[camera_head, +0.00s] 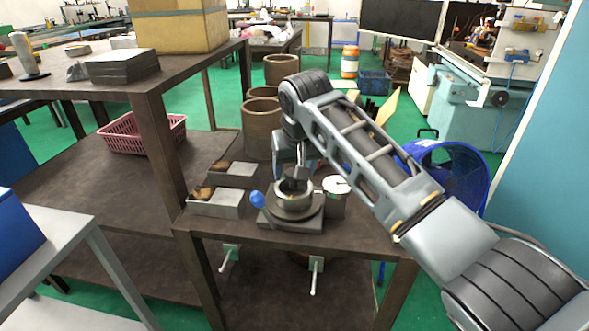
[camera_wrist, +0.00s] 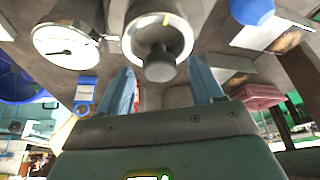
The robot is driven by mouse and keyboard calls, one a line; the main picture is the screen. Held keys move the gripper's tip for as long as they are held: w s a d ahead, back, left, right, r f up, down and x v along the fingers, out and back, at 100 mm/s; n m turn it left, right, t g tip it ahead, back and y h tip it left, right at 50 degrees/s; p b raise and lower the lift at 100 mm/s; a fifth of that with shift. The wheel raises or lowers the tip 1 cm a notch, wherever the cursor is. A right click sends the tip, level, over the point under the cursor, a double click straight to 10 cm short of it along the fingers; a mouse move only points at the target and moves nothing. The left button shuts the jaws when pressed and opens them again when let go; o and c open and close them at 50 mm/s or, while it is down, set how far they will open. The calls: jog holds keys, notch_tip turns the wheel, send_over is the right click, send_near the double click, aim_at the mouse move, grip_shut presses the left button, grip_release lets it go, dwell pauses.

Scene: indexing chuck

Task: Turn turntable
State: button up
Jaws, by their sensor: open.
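The turntable (camera_head: 311,217) is a round dark plate on a square base near the table's front edge, with a metal ring (camera_head: 294,205) on top. A blue ball knob (camera_head: 257,199) sticks out at its left; the knob also shows at the top right of the wrist view (camera_wrist: 252,10). My gripper (camera_head: 293,182) is just above the ring in the head view, its tips partly hidden. In the wrist view my open fingers (camera_wrist: 162,68) stand apart, with the pale ring (camera_wrist: 186,38) and a grey cylinder (camera_wrist: 160,68) ahead between them. I cannot tell if anything touches.
A white-faced dial gauge (camera_head: 336,187) stands close to the turntable's right; it also shows in the wrist view (camera_wrist: 66,46). Two metal trays (camera_head: 217,207) with brown pieces lie at left. Large brown cylinders (camera_head: 262,125) stand behind. A table leg (camera_head: 160,145) rises at left.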

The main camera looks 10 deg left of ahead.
jog(key=shift+w+f, duration=0.1)
jog(key=shift+f, duration=0.25)
jog(key=shift+c, duration=0.5)
jog(key=c, duration=0.9)
